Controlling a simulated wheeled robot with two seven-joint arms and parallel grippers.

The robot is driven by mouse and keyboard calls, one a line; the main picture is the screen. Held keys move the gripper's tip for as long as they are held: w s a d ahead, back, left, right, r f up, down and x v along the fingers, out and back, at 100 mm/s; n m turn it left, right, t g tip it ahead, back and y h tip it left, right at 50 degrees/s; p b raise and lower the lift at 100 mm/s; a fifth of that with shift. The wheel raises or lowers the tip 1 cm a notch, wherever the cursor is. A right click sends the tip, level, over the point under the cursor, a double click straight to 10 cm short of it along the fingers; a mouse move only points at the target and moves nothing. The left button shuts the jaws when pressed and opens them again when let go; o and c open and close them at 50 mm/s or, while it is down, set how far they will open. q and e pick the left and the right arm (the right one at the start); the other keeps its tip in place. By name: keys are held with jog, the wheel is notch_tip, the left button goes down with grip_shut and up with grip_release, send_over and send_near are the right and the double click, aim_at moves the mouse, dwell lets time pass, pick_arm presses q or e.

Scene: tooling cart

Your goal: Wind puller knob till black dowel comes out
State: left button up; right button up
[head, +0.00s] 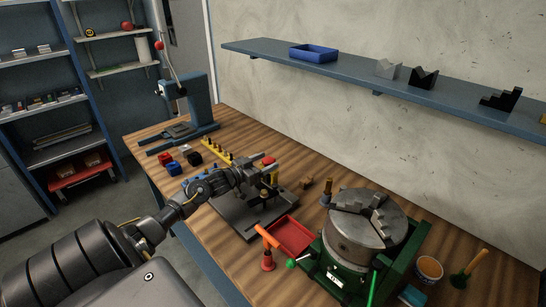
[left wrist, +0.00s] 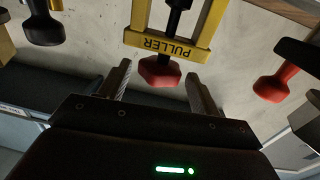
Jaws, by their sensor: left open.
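The yellow puller (left wrist: 150,40), marked PULLER, fills the upper middle of the left wrist view. Its red knob (left wrist: 160,72) sits at the near end of the frame, with a dark rod (left wrist: 177,15) inside the frame in line with it. My left gripper (left wrist: 158,76) is open, one finger on each side of the red knob, with visible gaps. In the head view the left gripper (head: 265,169) is over the grey plate (head: 237,219), by a red knob (head: 268,160). I cannot make out the black dowel for certain. My right gripper is out of view.
A black knob (left wrist: 43,28) and another red knob (left wrist: 273,84) flank the puller. A red tray (head: 291,236), an orange-handled tool (head: 267,236) and a green-based round chuck (head: 365,222) stand right of the plate. A blue press (head: 200,100) is at the back left.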

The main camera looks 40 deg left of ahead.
aim_at(273, 158)
pick_arm(q)
jog(key=shift+w+d+p, duration=0.15)
jog(key=shift+w+d, duration=0.05)
jog(key=shift+w, duration=0.75)
jog(key=shift+w+d+p, duration=0.15)
jog(key=shift+w, duration=0.75)
jog(key=c, duration=1)
